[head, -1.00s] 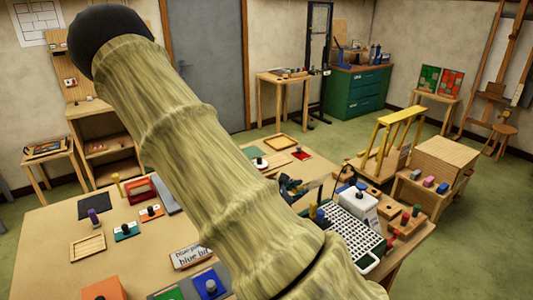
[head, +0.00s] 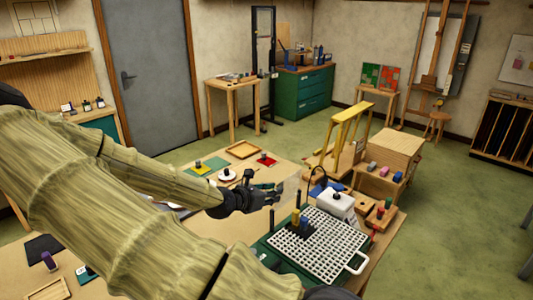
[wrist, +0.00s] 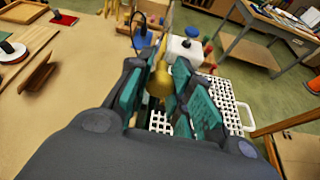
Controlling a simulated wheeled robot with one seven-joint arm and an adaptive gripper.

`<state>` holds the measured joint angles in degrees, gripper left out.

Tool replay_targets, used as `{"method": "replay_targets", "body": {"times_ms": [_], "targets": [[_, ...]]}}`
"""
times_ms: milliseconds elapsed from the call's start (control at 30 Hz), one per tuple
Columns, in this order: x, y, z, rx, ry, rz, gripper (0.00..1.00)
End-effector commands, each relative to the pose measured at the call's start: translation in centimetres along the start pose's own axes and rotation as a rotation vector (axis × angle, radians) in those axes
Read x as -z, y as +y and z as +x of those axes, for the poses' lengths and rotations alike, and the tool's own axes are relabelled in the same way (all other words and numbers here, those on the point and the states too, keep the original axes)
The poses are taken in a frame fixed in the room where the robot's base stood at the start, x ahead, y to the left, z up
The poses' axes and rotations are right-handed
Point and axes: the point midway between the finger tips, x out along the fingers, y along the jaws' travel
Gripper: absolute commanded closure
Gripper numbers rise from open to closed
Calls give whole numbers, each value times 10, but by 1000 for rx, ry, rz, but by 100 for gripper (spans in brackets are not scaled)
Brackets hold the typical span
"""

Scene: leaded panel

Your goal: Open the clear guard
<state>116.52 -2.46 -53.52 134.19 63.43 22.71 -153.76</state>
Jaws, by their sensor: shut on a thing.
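The clear guard (head: 290,189) is a thin, see-through pane in the head view, standing tilted just right of my gripper's tips, beside the white grinder (head: 336,203). My gripper (head: 273,193) is above the left edge of the white grid tray (head: 317,241). In the wrist view, its teal-padded fingers (wrist: 164,92) are shut on a brass-coloured handle (wrist: 160,82) with a rounded end. The join between this handle and the pane is not clear. The grinder also shows in the wrist view (wrist: 185,48), beyond the fingers.
A yellow rack (head: 347,130) stands behind. The bare tabletop (head: 222,232) left of the tray is clear.

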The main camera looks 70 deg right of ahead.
Motion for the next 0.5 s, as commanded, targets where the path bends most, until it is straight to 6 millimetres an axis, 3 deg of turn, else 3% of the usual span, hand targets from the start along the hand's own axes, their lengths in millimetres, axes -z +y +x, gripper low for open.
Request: {"method": "replay_targets", "body": {"times_ms": [267,300,400,500], "targets": [[5,5,-4,-7,4,-5,100],[5,5,-4,-8,4,-5,71],[5,5,-5,-9,3,-5,55],[4,5,-4,-8,2,-3,55]]}}
